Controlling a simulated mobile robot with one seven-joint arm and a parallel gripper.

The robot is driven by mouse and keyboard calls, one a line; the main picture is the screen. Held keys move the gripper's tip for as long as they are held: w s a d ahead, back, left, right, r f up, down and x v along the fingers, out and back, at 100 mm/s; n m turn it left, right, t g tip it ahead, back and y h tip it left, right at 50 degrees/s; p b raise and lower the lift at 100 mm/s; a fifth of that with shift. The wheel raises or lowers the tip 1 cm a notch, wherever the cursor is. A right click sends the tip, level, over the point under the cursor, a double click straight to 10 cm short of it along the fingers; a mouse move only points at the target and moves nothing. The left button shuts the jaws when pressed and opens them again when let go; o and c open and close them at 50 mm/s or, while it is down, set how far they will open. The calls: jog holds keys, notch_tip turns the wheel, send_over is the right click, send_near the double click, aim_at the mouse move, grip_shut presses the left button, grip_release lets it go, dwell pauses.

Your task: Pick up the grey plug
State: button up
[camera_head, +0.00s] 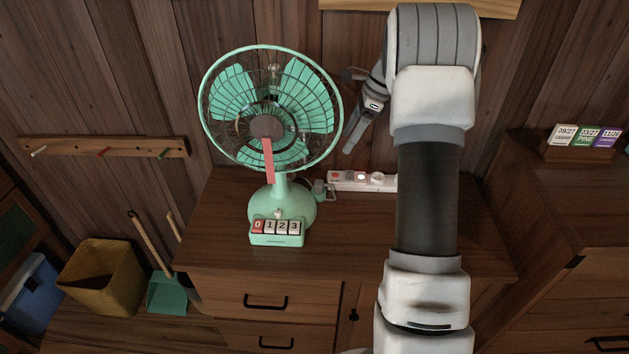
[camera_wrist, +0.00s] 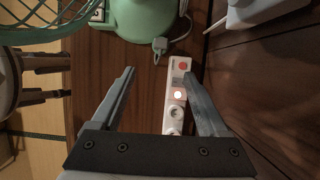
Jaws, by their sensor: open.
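The grey plug (camera_head: 319,187) lies on the wooden cabinet top, just right of the green fan's base and beside the left end of the white power strip (camera_head: 345,180). In the wrist view the plug (camera_wrist: 160,45) is near the top middle, with its cord curving to the right and its prongs pointing down the picture. It is apart from the strip (camera_wrist: 167,103). My gripper (camera_head: 352,145) is above the cabinet's back, over the strip. In the wrist view its fingers (camera_wrist: 158,73) are spread and empty, with the plug beyond the tips.
The green fan (camera_head: 275,115) stands left of my gripper, its wire cage close by. The strip shows a red end, a lit switch and a round socket. The wooden wall (camera_head: 360,40) is close behind.

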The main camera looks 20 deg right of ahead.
jog(key=b, duration=0.3)
send_over(320, 182)
jog(key=s+d, duration=0.1)
jog(key=d, duration=0.2)
notch_tip(320, 182, down, 11)
jog(key=shift+a+b+x, duration=0.2)
jog(key=shift+b+x, duration=0.3)
jog(key=shift+x, duration=0.95)
jog(key=shift+a+b+x, duration=0.25)
jog(key=shift+b+x, duration=0.2)
jog(key=shift+x, duration=0.95)
jog(key=shift+r, duration=0.2)
grip_shut()
